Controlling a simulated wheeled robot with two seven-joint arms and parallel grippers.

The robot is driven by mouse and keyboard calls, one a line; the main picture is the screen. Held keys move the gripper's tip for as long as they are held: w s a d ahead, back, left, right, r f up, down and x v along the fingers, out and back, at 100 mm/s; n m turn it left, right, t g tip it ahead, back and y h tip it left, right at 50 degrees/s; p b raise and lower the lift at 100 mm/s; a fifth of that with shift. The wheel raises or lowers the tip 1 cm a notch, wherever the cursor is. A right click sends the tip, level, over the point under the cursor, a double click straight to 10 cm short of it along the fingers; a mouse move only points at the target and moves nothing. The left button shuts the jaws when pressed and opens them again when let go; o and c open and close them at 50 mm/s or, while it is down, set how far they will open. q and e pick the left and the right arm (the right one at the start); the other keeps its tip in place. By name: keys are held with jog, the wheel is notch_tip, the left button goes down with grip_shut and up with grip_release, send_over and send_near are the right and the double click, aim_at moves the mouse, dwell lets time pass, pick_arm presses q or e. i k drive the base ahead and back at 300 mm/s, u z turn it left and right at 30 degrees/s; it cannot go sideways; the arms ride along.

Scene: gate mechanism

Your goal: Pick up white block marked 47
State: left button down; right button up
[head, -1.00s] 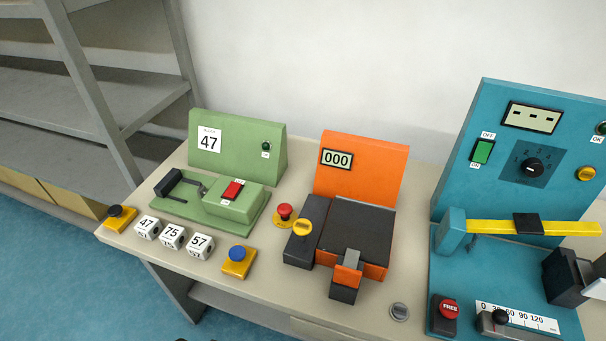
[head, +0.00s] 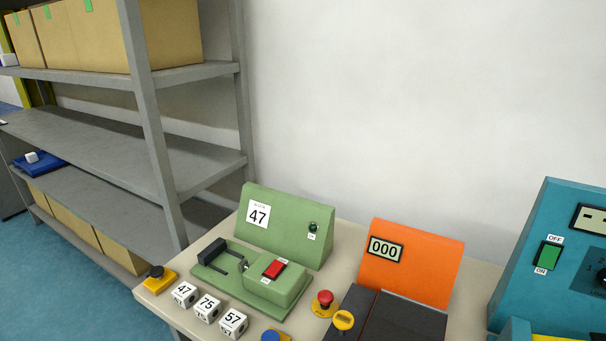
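The white block marked 47 (head: 184,294) sits on the table near its front left edge, leftmost in a row of three white blocks. The block marked 75 (head: 208,308) is just right of it, and the block marked 57 (head: 233,322) is right of that. The blocks stand apart from each other by small gaps. Neither of my grippers shows in the head view.
A green machine (head: 286,228) with a 47 sign stands behind the blocks. A yellow box with a black button (head: 155,279) is left of block 47. An orange machine (head: 410,262) and a teal panel (head: 560,225) stand to the right. A grey shelf (head: 150,130) rises behind left.

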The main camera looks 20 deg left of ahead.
aim_at(184, 294)
jog(key=u, duration=1.55)
